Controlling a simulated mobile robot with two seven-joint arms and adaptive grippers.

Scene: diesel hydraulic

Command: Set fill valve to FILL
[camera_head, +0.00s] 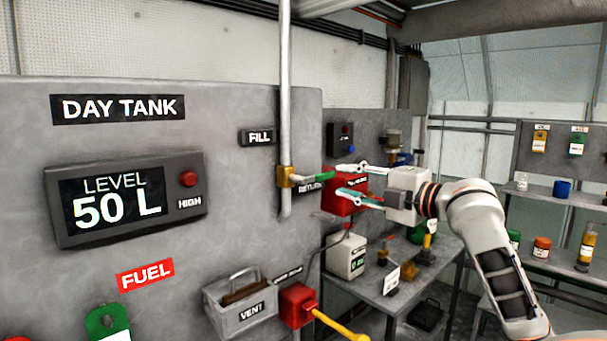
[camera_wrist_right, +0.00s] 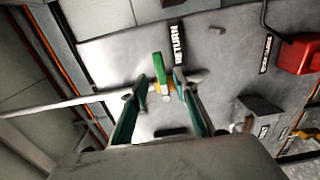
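The fill valve is a brass body (camera_head: 287,177) on a vertical pipe, with a green handle (camera_head: 315,178) pointing right, over the RETURN label (camera_head: 310,188). The FILL label (camera_head: 259,137) is above and left of the valve. My right gripper (camera_head: 339,180) is open, just right of the handle's end, one finger higher than the other. In the right wrist view, the green handle (camera_wrist_right: 158,66) shows between the spread fingers (camera_wrist_right: 153,86), with the brass body (camera_wrist_right: 163,88) by it. I cannot tell whether a finger touches the handle. My left gripper is not in view.
The DAY TANK panel carries a level display (camera_head: 120,200) reading 50 L. Below are a grey VENT tray (camera_head: 240,310) and a red valve box (camera_head: 297,305) with a yellow lever (camera_head: 340,325). A red box (camera_head: 345,200) is behind my right gripper. A table with containers stands behind.

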